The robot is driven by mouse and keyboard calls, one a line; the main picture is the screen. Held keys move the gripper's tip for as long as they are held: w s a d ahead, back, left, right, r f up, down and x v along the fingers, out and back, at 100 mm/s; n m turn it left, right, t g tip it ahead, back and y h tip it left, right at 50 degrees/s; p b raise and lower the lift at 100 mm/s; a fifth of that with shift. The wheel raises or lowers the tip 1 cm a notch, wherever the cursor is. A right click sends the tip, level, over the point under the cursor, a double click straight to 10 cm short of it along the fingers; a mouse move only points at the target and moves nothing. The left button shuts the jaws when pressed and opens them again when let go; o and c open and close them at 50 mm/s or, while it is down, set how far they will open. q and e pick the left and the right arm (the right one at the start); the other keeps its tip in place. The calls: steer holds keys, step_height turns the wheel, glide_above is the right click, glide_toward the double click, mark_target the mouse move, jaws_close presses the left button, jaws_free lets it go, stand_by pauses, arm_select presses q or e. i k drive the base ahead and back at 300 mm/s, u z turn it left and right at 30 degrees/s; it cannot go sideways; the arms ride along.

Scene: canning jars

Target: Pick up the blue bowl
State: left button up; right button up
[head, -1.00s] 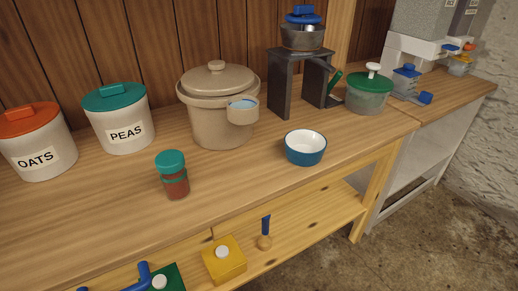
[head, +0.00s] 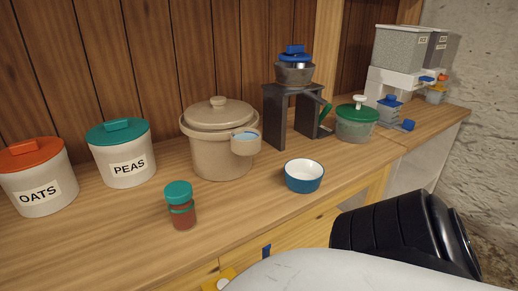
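The blue bowl (head: 304,181) has a white inside and stands upright on the wooden counter near its front edge. It looks empty. In the head view a white and black part of my own arm fills the lower right, in front of the counter and below the bowl. It does not touch the bowl. No gripper fingers show in the view.
A beige crock (head: 220,150) stands left of the bowl, and a red jar with a teal lid (head: 181,210) is further left. A dark stand (head: 290,115) and a green-lidded pot (head: 356,126) are behind. The counter (head: 255,220) around the bowl is clear.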

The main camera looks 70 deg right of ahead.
mark_target(302, 176)
steer(key=u, duration=0.05)
steer(key=k, duration=0.45)
steer(key=z, duration=0.8)
